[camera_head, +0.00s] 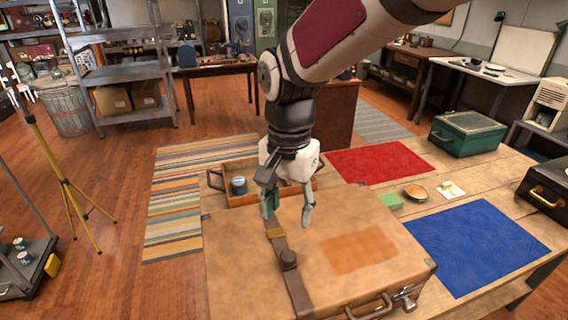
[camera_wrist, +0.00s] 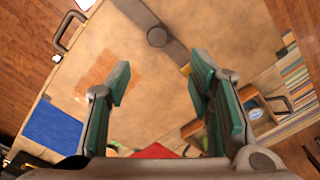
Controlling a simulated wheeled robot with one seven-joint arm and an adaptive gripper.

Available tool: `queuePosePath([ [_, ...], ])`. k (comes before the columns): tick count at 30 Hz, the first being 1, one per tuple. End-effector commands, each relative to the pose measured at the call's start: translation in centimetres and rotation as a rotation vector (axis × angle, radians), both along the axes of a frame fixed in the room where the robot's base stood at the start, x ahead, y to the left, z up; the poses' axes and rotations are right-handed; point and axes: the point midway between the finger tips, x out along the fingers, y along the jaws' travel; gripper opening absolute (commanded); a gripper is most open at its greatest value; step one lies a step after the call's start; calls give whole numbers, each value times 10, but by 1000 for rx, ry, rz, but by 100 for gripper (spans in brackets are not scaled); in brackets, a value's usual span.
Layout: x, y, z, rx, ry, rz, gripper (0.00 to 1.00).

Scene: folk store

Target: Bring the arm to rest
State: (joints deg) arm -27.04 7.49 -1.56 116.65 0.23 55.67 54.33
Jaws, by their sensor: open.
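My gripper (camera_head: 289,208) hangs from my arm above the back part of a tan suitcase (camera_head: 240,262) in the head view. Its fingers point down and stand apart with nothing between them. In the wrist view my gripper (camera_wrist: 158,95) also shows open and empty, with green pads on its fingers. The suitcase (camera_wrist: 150,75) lies below it there, with a dark strap (camera_wrist: 150,28) across it.
A wooden tray (camera_head: 262,166) with a blue-labelled can (camera_head: 238,186) is just behind the suitcase. A green box (camera_head: 467,134) stands beyond.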

Motion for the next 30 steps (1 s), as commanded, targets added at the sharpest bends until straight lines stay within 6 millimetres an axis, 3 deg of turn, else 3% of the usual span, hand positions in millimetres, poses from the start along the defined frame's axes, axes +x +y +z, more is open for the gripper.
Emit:
queuePosePath([
  [8, -1, -4, 4, 4, -8, 7, 48],
  [14, -18, -44, 36, 30, -84, 83, 48],
  [21, -64, -109, 74, 23, -232, 244, 48],
  [30, -127, -161, 87, -69, -391, 426, 48],
])
